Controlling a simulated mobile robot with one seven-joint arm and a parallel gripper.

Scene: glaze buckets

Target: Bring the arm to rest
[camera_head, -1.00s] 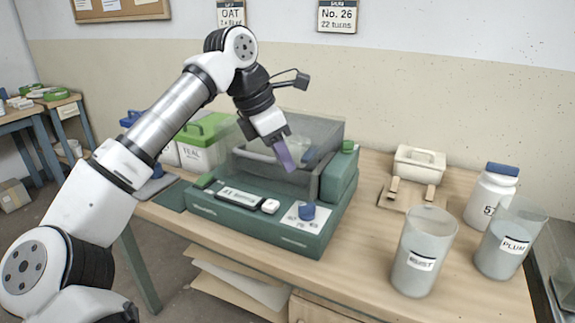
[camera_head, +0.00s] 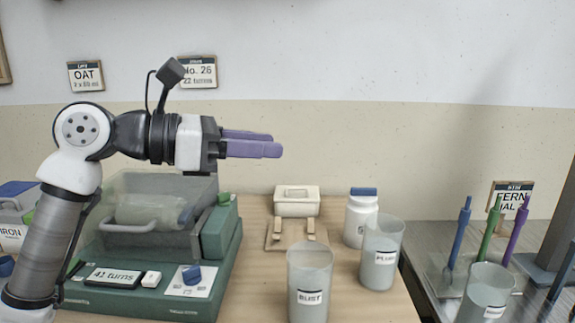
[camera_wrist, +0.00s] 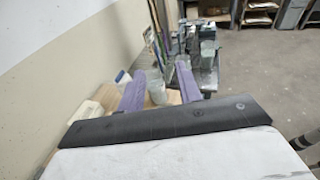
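My gripper (camera_head: 278,143) is held level above the bench, its purple fingers pointing right in the head view. In the wrist view its two fingers (camera_wrist: 160,88) stand apart with nothing held between them. My arm rises from the lower left and bends at the top. The gripper is clear of everything on the bench. Below it is a green machine (camera_head: 140,303) with a display reading "41 turns", a blue knob (camera_head: 192,274) and a grey see-through guard (camera_head: 150,184) around a pale container.
Another bucket (camera_head: 486,292) and coloured upright tools (camera_head: 489,232) stand on the grey counter. The wall is behind.

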